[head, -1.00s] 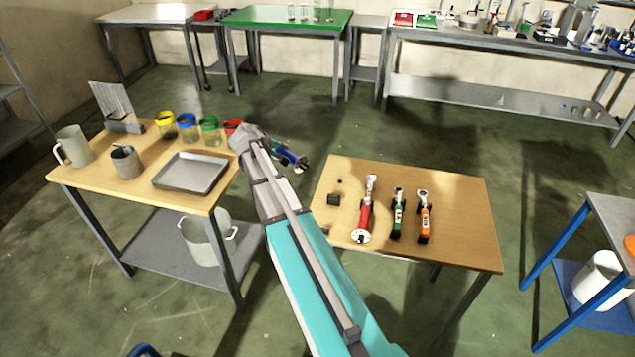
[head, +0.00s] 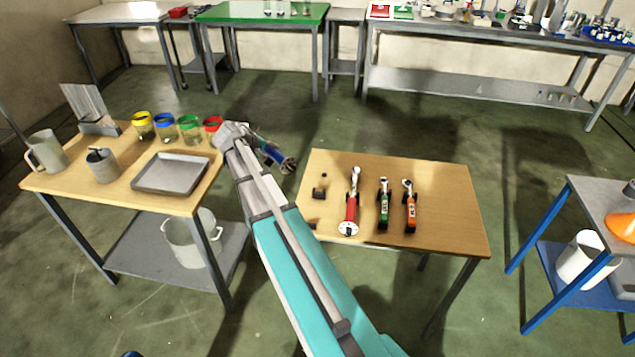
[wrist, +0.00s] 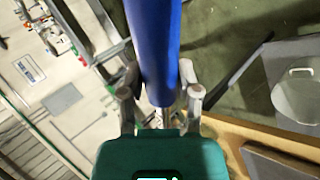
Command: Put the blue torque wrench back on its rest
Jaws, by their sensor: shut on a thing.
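The blue torque wrench (head: 270,152) is held in my gripper (head: 254,135), in the gap between the two wooden tables and clear of both. In the wrist view its blue shaft (wrist: 155,45) runs up from between the two fingers of my gripper (wrist: 160,88), which are shut on it. On the right wooden table (head: 450,200), a red wrench (head: 351,205), a green wrench (head: 384,205) and an orange wrench (head: 410,208) lie side by side on dark supports. Small dark rest pieces (head: 319,192) stand empty to the left of the red wrench.
The left wooden table (head: 60,182) holds a grey tray (head: 172,173), mugs and several jars with coloured rims near my arm. A blue-framed cart (head: 560,225) stands at the right. Floor shows between the tables.

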